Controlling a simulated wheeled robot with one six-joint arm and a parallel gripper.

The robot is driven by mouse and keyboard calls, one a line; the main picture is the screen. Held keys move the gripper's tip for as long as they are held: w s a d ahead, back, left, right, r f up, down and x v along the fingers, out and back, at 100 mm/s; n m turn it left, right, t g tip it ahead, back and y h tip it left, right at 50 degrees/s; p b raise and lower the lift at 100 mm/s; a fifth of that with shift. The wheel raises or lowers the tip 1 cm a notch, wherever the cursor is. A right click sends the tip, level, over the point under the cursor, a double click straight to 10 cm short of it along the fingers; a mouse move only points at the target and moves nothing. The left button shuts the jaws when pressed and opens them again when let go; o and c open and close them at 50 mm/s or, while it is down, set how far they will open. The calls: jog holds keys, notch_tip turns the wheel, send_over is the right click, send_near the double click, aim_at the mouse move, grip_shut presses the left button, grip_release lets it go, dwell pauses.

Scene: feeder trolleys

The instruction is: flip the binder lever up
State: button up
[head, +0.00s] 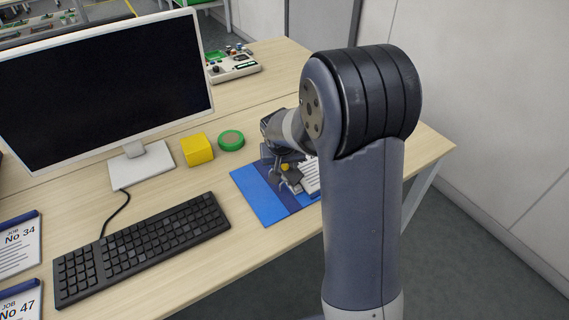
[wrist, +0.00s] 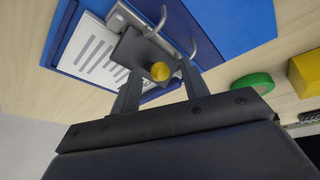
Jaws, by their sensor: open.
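The blue binder (head: 258,196) lies open on the desk, with a printed white sheet (head: 311,176) on its right side. In the wrist view the binder (wrist: 232,25) shows with its metal rings (wrist: 193,50) and the sheet (wrist: 95,52). The lever's yellow knob (wrist: 160,71) shows in front of a dark grey plate; it also shows in the head view (head: 285,167). My gripper (wrist: 158,78) is open, with one finger on each side of the knob in the wrist view. Whether either finger touches it I cannot tell. My arm hides part of the binder in the head view.
A yellow block (head: 197,149) and a green tape roll (head: 231,140) stand behind the binder. A keyboard (head: 143,247) and a monitor (head: 105,85) are at the left. A grey device (head: 234,67) stands at the back. The desk's right edge is close to my arm.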

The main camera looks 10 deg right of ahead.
aim_at(284, 173)
jog(key=shift+f, duration=0.1)
jog(key=shift+c, duration=0.3)
jog(key=c, duration=0.8)
jog(key=shift+c, duration=0.2)
jog(key=shift+a+f+b, duration=0.1)
jog(key=shift+f+b, duration=0.05)
jog(key=shift+b, duration=0.4)
jog(key=shift+a+f+h+b, duration=0.2)
jog(key=shift+h+b, duration=0.2)
jog(key=shift+b, duration=0.7)
jog(key=h+b, duration=0.1)
jog(key=b, duration=0.2)
jog(key=a+t+h+b, duration=0.1)
jog(key=b, duration=0.2)
jog(key=shift+s+f+n, duration=0.25)
jog(key=shift+f+n, duration=0.05)
jog(key=shift+f, duration=0.1)
jog(key=h+b, duration=0.1)
jog(key=b, duration=0.2)
jog(key=a+t+h+b, duration=0.1)
jog(key=b, duration=0.3)
jog(key=shift+s+a+f, duration=0.1)
jog(key=shift+s+f, duration=0.1)
jog(key=shift+f, duration=0.05)
jog(key=shift+a+f+n+h+b, duration=0.1)
jog(key=shift+a+n+h+b, duration=0.15)
jog(key=shift+h+b, duration=0.6)
jog(key=shift+s+t+b, duration=0.1)
jog(key=shift+t+b, duration=0.3)
jog(key=shift+b, duration=0.2)
